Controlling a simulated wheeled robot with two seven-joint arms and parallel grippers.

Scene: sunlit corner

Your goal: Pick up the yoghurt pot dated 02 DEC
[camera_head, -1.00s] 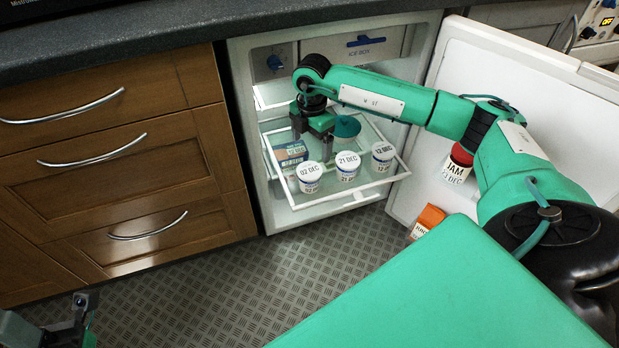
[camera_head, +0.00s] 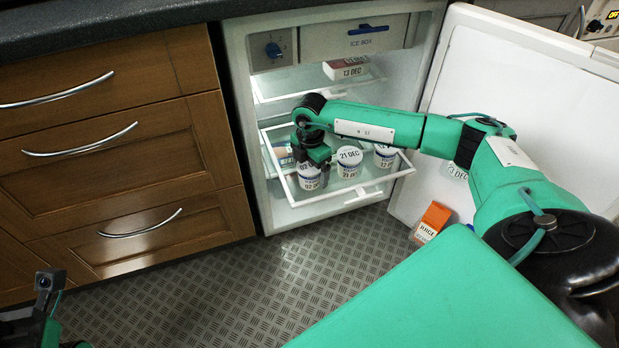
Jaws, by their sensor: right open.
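The white yoghurt pot dated 02 DEC (camera_head: 309,182) stands at the left front of the pulled-out glass fridge shelf (camera_head: 345,198). My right gripper (camera_head: 311,163) is lowered over this pot from above, its fingers open at the pot's top; they partly hide the lid. I cannot tell whether they touch it. A pot dated 21 DEC (camera_head: 349,163) stands just to the right. Another pot (camera_head: 385,156) is further right, its date covered by my arm. My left gripper (camera_head: 48,292) shows in part at the lower left, away from the fridge; its jaw state is unclear.
A flat pack (camera_head: 282,156) lies behind the pot at the shelf's left. A pack dated 13 DEC (camera_head: 346,69) sits on the upper shelf. The open door (camera_head: 520,95) on the right holds a jar (camera_head: 456,171) and an orange carton (camera_head: 432,221). Wooden drawers (camera_head: 110,150) stand left.

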